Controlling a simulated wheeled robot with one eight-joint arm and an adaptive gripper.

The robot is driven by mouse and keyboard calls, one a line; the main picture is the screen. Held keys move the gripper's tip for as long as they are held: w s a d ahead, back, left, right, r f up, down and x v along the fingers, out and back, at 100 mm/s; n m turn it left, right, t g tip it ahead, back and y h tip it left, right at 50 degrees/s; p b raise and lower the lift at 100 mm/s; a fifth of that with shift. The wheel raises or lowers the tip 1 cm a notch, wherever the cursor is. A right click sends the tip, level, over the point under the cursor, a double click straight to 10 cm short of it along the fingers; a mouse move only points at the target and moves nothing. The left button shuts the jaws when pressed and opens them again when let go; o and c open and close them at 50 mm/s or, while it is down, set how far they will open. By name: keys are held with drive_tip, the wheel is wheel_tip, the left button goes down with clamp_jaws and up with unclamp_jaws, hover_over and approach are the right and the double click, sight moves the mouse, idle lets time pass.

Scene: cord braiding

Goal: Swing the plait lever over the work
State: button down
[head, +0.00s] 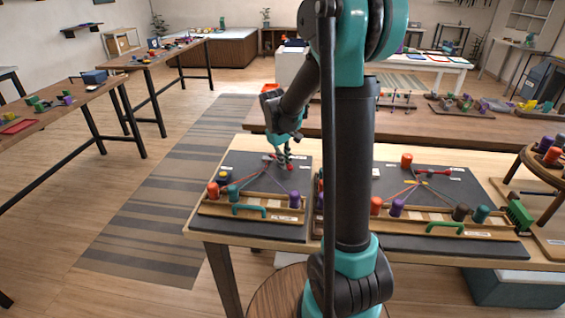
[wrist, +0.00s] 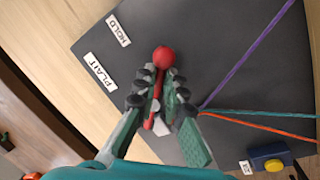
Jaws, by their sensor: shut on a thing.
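The plait lever (wrist: 158,92) is a red bar with a red ball knob at its end. In the wrist view my gripper (wrist: 156,84) has its fingers on both sides of the bar, just below the knob, and is shut on it. The knob points up in that picture, beside the white HOLD label (wrist: 118,29) and PLAIT label (wrist: 98,70). Purple, teal and orange cords (wrist: 248,62) run off to the right. In the head view my gripper (head: 284,160) is at the back of the left dark board (head: 238,163); the lever there is small and partly hidden.
A blue block with a yellow button (wrist: 270,157) sits at the wrist view's lower right. In the head view orange (head: 213,189), teal (head: 233,193) and purple (head: 295,200) bobbins stand at the board's front, near a green handle (head: 249,209). A second braiding board (head: 440,190) lies right of my arm.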

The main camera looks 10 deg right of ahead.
drive_tip(key=n, duration=0.1)
drive_tip(key=d+n, duration=0.1)
drive_tip(key=n, duration=0.1)
drive_tip(key=w+n, duration=0.1)
drive_tip(key=shift+d+n+t+y, duration=0.25)
drive_tip(key=shift+n+t+y, duration=0.05)
drive_tip(key=shift+t, duration=0.1)
drive_tip(key=shift+w+d+n+y, duration=0.2)
drive_tip(key=shift+w+d+n, duration=0.1)
drive_tip(key=shift+n, duration=0.75)
drive_tip(key=shift+w+d+n+y, duration=0.2)
drive_tip(key=shift+w+n, duration=0.1)
drive_tip(key=shift+n, duration=0.75)
drive_tip(key=c, duration=1.6)
unclamp_jaws()
wheel_tip(320, 180, up, 12)
drive_tip(key=s, duration=0.2)
drive_tip(key=shift+a, duration=0.4)
drive_tip(key=shift+s+f, duration=0.1)
